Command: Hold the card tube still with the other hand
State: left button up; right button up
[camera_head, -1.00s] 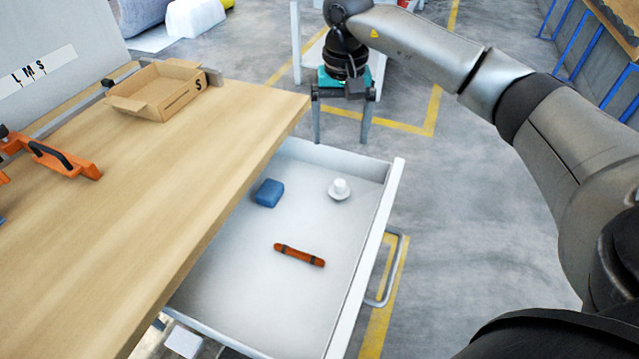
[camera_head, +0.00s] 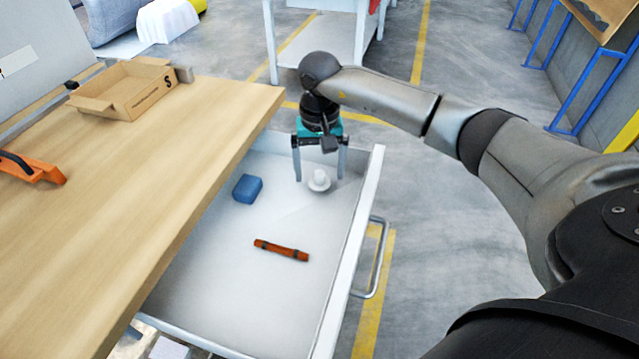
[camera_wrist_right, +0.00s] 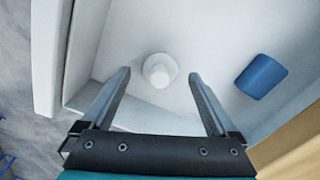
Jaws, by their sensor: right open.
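My right gripper (camera_head: 320,177) is open and empty over the far end of the open drawer (camera_head: 240,285). Its fingers reach down on either side of a small white round piece with a wide base (camera_head: 319,181). In the right wrist view this white piece (camera_wrist_right: 159,70) appears between and just beyond the fingertips, with nothing gripped. An orange-brown rod with dark bands (camera_head: 281,250) lies nearer in the drawer. I cannot tell which of these, if any, is the card tube. My left gripper is out of view.
A blue block (camera_head: 247,188) lies in the drawer, left of the white piece; it also shows in the right wrist view (camera_wrist_right: 261,77). The wooden bench (camera_head: 160,170) bears an open cardboard box (camera_head: 125,95) and an orange tool (camera_head: 35,170). The drawer's wall (camera_head: 350,245) stands to the right.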

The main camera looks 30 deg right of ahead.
jog(key=shift+f, duration=1.15)
jog(key=c, duration=1.4)
jog(key=shift+r, duration=0.1)
